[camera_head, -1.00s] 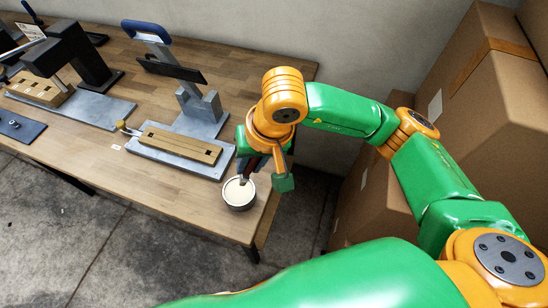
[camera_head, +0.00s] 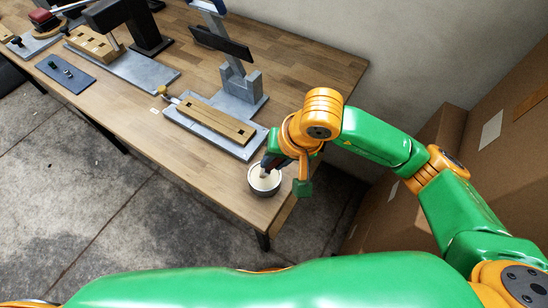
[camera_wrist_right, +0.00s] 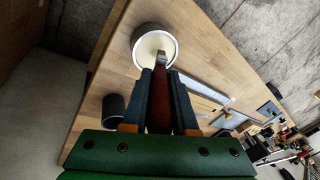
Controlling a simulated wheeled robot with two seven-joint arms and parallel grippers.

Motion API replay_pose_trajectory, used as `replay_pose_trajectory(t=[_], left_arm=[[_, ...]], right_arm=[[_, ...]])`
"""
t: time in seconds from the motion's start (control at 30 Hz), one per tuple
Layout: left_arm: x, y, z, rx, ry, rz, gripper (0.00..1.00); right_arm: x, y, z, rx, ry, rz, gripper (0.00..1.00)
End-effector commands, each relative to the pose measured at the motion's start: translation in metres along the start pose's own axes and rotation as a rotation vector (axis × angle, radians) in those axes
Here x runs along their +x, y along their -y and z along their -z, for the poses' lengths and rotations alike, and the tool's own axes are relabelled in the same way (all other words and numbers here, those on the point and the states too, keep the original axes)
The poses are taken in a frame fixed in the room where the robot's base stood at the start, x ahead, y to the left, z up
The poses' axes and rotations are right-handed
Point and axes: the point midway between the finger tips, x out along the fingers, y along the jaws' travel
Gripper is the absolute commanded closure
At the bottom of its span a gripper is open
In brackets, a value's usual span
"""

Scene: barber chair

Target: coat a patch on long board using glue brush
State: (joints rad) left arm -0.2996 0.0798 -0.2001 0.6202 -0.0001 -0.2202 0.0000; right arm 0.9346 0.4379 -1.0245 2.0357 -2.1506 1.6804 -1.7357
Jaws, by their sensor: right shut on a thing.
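My right gripper (camera_head: 280,160) is at the right end of the table. It is shut on the glue brush, whose dark red handle (camera_wrist_right: 183,105) shows between the fingers in the right wrist view. The brush tip (camera_wrist_right: 162,58) reaches into a round glue pot (camera_head: 262,185) with pale glue; the pot (camera_wrist_right: 138,60) also shows in the right wrist view. Whether the tip touches the glue I cannot tell. The long wooden board (camera_head: 216,121) lies on a grey metal base (camera_head: 180,121), left of and behind the pot. My left gripper is not in view.
A grey press stand (camera_head: 236,85) with a dark bar rises behind the board. Further left are another wooden block (camera_head: 92,43) on a metal base and a dark blue plate (camera_head: 64,71). Cardboard boxes (camera_head: 490,150) stand on the right. The table front (camera_head: 190,165) is mostly clear.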

Motion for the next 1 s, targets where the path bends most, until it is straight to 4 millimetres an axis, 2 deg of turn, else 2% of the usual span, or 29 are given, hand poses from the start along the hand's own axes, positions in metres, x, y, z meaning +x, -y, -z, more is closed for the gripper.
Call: replay_pose_trajectory(t=[1.0], left_arm=[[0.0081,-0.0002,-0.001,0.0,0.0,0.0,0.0]], right_arm=[[0.0058,-0.0019,-0.0008,0.0,-0.001,0.0,1.0]])
